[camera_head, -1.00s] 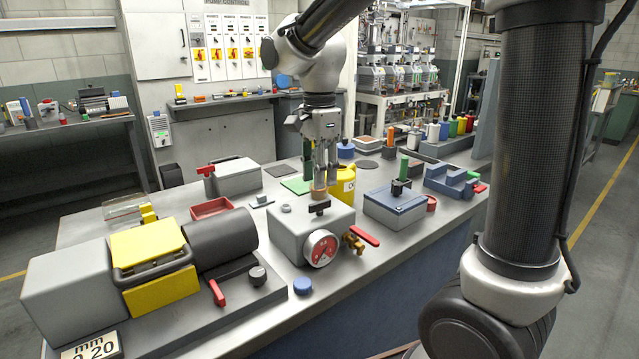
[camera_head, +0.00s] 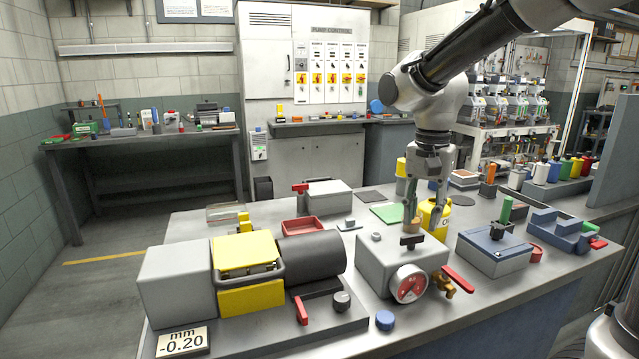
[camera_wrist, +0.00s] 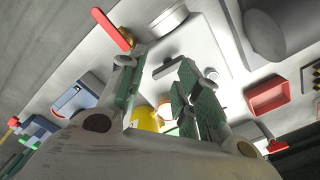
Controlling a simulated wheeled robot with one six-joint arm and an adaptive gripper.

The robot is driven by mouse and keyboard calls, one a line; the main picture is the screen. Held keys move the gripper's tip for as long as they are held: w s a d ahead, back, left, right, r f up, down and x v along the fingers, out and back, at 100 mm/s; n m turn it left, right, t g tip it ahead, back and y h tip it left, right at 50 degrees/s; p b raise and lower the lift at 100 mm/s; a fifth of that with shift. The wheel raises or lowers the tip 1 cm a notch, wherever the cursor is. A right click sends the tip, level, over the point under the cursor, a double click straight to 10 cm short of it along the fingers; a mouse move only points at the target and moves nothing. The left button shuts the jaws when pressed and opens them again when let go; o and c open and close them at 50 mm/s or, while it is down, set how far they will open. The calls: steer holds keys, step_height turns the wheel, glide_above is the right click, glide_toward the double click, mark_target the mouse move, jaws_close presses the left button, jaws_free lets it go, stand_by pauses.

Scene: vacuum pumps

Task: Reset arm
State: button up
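My gripper (camera_head: 425,212) points down over the bench, just behind and above the grey box with a red-faced gauge (camera_head: 398,262). In the wrist view my gripper (camera_wrist: 162,68) has its two green-padded fingers spread apart, with nothing clearly held between them. A small tan cylinder (camera_head: 411,226) stands close to the fingertips on the back of the grey box; I cannot tell whether they touch. A yellow container (camera_head: 436,215) stands just behind, partly hidden by the fingers. It also shows in the wrist view (camera_wrist: 143,118).
On the left of the bench (camera_head: 460,300) sits a pump with a yellow cover (camera_head: 245,252) and a "mm -0.20" display (camera_head: 182,341). A red lever (camera_head: 457,279) juts from the gauge box. A blue-lidded box (camera_head: 493,247) stands right. A blue cap (camera_head: 385,320) lies in front.

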steer(key=s+d+r+n+t, duration=0.3)
steer(key=s+d+n, duration=0.4)
steer(key=s+d, duration=0.7)
steer(key=s+t, duration=0.1)
steer(key=s, duration=0.2)
steer(key=shift+t, duration=0.3)
